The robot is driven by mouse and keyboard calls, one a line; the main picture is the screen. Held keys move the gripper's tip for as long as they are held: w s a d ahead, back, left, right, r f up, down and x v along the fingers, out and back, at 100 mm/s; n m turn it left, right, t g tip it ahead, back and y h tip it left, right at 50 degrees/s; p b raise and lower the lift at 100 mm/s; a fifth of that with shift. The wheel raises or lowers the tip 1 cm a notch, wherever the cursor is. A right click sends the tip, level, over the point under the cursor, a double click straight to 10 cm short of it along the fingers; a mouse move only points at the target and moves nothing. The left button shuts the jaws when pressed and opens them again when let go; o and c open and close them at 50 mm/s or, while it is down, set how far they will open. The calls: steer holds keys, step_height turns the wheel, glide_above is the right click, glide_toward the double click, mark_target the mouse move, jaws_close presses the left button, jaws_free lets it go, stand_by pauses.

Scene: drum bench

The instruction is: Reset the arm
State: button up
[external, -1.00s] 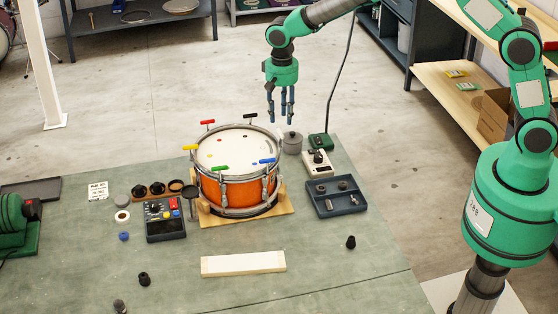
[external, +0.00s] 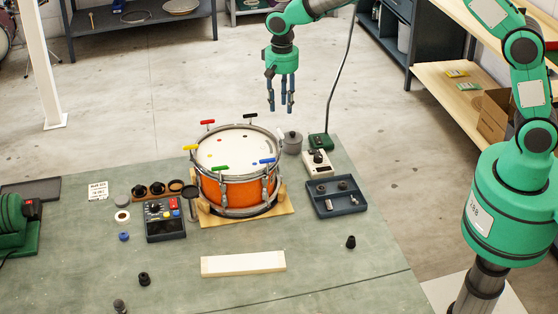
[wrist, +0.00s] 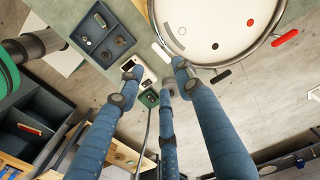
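My gripper (external: 281,107) hangs in the air above and behind the right side of the drum, fingers pointing down. Its blue fingers are spread apart with nothing between them; they also show in the wrist view (wrist: 160,82). The orange snare drum (external: 236,188) stands on a wooden board on the bench, with coloured T-handled keys around its rim. The drum's white head also shows at the top of the wrist view (wrist: 215,20). My gripper is clear of the drum.
On the green bench (external: 330,260) are a dark tray (external: 336,198), a cream box with a knob (external: 317,164), a grey lidded pot (external: 292,143), a control box (external: 164,222) and a pale bar (external: 243,263). Shelves (external: 460,92) stand at the right.

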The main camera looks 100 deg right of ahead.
steer(key=s+a+r+n+t+b, duration=0.1)
steer(key=s+a+r+n+b, duration=0.2)
steer(key=a+r, duration=0.45)
steer(key=s+a+r+n+t, duration=0.15)
steer(key=s+a+r, duration=0.25)
steer(key=a, duration=0.6)
steer(key=s+a+r+n+b, duration=0.2)
steer(key=s+a+r+n, duration=0.25)
steer(key=a, duration=0.35)
steer(key=s+a+f+n+t+b, duration=0.1)
steer(key=s+a+n, duration=0.3)
steer(key=s+a, duration=0.5)
steer(key=s+a+f+n+t+b, duration=0.1)
steer(key=s+a+n+b, duration=0.3)
steer(key=s+a, duration=0.5)
steer(key=s+t, duration=0.1)
steer(key=s, duration=0.5)
steer(key=shift+f, duration=0.4)
steer(key=shift+f, duration=0.1)
step_height(320, 180, down, 12)
steer(key=b, duration=1.2)
